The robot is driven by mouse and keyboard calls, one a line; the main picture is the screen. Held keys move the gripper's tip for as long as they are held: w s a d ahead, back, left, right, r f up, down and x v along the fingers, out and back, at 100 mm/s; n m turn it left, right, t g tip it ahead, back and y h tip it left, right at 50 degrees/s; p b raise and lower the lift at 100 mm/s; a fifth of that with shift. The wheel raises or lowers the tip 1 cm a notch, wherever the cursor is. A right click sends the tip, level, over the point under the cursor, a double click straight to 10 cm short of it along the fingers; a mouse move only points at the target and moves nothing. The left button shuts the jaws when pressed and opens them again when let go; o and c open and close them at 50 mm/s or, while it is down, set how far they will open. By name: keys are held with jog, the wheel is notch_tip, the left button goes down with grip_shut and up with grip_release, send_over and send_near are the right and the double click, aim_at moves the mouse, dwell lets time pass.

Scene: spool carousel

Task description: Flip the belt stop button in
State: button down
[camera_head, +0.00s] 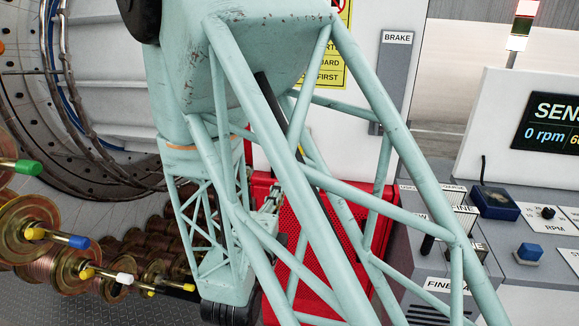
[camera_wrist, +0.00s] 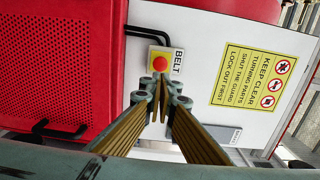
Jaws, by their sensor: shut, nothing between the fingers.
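The belt stop button (camera_wrist: 159,63) is a round red knob on a small yellow box, fixed to a white panel beside a label reading BELT. It shows in the wrist view, above the fingertips. My gripper (camera_wrist: 162,107) is shut and empty, its fingertips pointing up the picture, just below the button box. A small gap shows in the picture between the tips and the button; I cannot tell the true depth between them. In the head view my own arm covers this area, and I cannot make out the button there.
A red perforated guard (camera_wrist: 62,65) with a black handle (camera_wrist: 60,130) is left of the button. A yellow warning sign (camera_wrist: 253,80) is to its right. A black cable runs above the button. In the head view, copper spools (camera_head: 70,270) stand left and a control desk (camera_head: 540,285) right.

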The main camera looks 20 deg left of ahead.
jog(key=shift+w, duration=0.15)
jog(key=w+a+b, duration=0.1)
jog(key=w, duration=1.2)
jog(key=shift+w+a+b, duration=0.25)
jog(key=shift+w+b, duration=0.1)
dwell(0.4)
jog(key=shift+w+a+p, duration=0.1)
jog(key=shift+w+p, duration=0.35)
jog(key=shift+w, duration=0.4)
jog(key=s+d, duration=0.1)
jog(key=s, duration=1.3)
jog(key=shift+d+p, duration=0.25)
jog(key=shift+p, duration=0.15)
